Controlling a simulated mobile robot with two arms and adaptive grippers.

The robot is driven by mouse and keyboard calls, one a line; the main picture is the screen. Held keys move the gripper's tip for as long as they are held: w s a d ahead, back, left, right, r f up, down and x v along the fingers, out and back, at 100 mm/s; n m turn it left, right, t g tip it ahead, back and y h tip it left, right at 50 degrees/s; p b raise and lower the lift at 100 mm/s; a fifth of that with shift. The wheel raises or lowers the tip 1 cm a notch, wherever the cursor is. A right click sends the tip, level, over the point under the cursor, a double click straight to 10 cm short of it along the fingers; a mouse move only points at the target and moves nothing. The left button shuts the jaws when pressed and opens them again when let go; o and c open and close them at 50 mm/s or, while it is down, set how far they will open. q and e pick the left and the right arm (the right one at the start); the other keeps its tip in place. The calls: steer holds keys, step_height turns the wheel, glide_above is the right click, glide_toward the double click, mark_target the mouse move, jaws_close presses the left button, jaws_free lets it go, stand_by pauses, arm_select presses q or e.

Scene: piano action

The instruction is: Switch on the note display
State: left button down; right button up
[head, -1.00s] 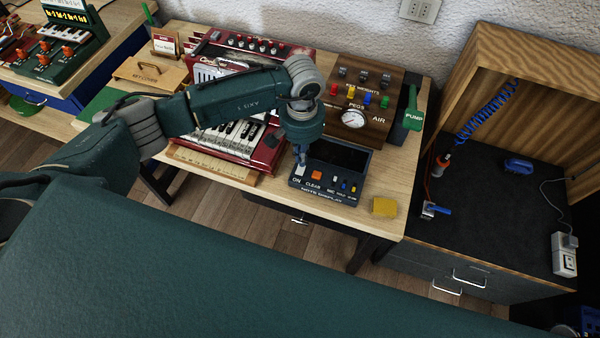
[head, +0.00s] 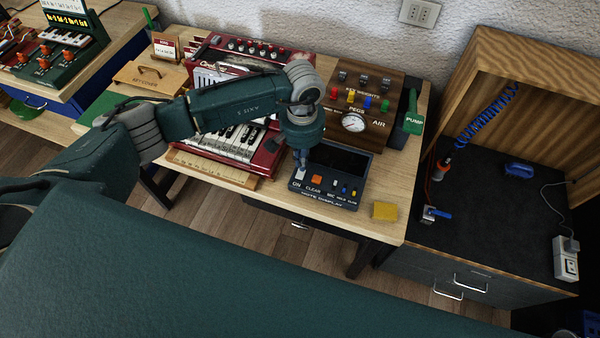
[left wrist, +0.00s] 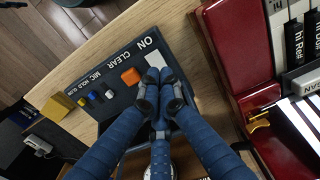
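The note display (head: 331,199) is a dark blue box at the front of the wooden table, and its screen (head: 340,158) is dark. Its front panel carries a white key (left wrist: 154,60) marked ON, an orange key (head: 316,180) marked CLEAR and several small knobs. My left gripper (head: 301,164) points down over the ON end of the panel. In the left wrist view its fingertips (left wrist: 158,76) are together, with nothing seen between them, right beside the white key. I cannot tell whether they touch it. My right gripper is not in view.
A red accordion (head: 268,156) lies just left of the display. A wooden box (head: 362,108) with pegs and an air gauge stands behind it. A yellow block (head: 384,210) sits to its right. A dark cabinet (head: 480,220) adjoins the table.

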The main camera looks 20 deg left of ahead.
arm_select(q)
steer(key=shift+f+b, duration=1.3)
steer(key=shift+b, duration=0.05)
stand_by(0.9)
steer(key=shift+s+r, duration=0.1)
steer(key=shift+r+p, duration=0.45)
steer(key=shift+r, duration=0.4)
steer(key=shift+r+p, duration=0.85)
steer(key=shift+r, duration=1.8)
